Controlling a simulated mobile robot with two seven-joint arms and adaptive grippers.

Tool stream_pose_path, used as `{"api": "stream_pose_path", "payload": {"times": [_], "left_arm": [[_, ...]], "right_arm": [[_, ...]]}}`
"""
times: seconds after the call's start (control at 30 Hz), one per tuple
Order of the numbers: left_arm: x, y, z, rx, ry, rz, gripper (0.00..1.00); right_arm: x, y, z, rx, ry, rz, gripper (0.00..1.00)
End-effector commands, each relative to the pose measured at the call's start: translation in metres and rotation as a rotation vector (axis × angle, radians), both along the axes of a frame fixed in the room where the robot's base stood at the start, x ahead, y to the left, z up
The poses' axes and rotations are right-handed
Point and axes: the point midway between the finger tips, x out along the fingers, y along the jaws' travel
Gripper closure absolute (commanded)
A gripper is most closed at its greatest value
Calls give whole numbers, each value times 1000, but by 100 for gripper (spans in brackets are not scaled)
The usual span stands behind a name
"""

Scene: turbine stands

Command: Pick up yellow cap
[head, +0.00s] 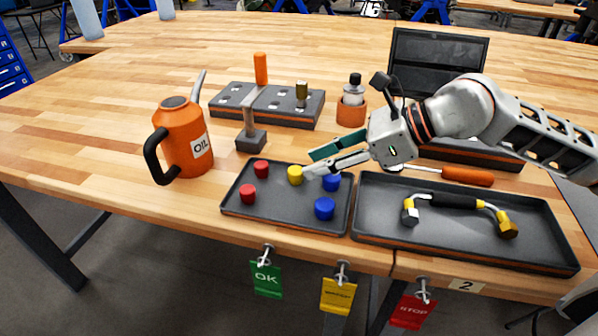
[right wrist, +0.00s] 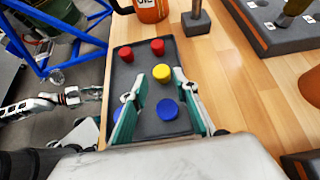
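The yellow cap (head: 295,175) stands in the left dark tray (head: 237,205), among red and blue caps. My right gripper (head: 309,163) is open and empty, its fingertips just above and to the right of the yellow cap. In the right wrist view the yellow cap (right wrist: 162,72) shows just beyond and between the two spread fingers (right wrist: 156,80); they do not visibly touch it. My left gripper is outside the head view. What looks like my left arm (right wrist: 65,97) shows small at the left of the right wrist view, too small to tell its finger state.
Two red caps (head: 261,168) stand left of the yellow one. Blue caps (head: 332,182) and (head: 324,208) stand to its right, near my gripper. An orange oil can (head: 183,135) stands left of the tray.

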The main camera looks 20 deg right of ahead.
Motion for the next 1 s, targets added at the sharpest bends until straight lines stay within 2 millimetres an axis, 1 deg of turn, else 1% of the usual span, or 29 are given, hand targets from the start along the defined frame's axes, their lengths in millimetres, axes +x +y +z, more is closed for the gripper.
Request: {"api": "stream_pose_path", "payload": {"times": [0.27,0.43,0.57,0.77,0.8,0.83,0.87,1.0], "left_arm": [[-1,1,-2,2,2,-2,65],[1,0,2,-1,-7,-2,65],[2,0,3,-1,-9,-3,65],[3,-1,3,-2,-9,-4,65],[3,-1,3,-2,-9,-4,65],[3,-1,3,-2,-9,-4,65],[3,-1,3,-2,-9,-4,65],[3,-2,2,-2,-8,-4,65]], "right_arm": [[16,22,-20,1,2,2,71],[26,36,-33,1,2,2,71],[29,40,-36,0,1,-1,71],[29,40,-36,0,0,-1,71],[29,40,-36,0,0,-1,81],[29,40,-36,0,0,-1,89],[29,40,-36,-1,1,-1,91],[29,40,-36,-1,1,-1,91]]}}
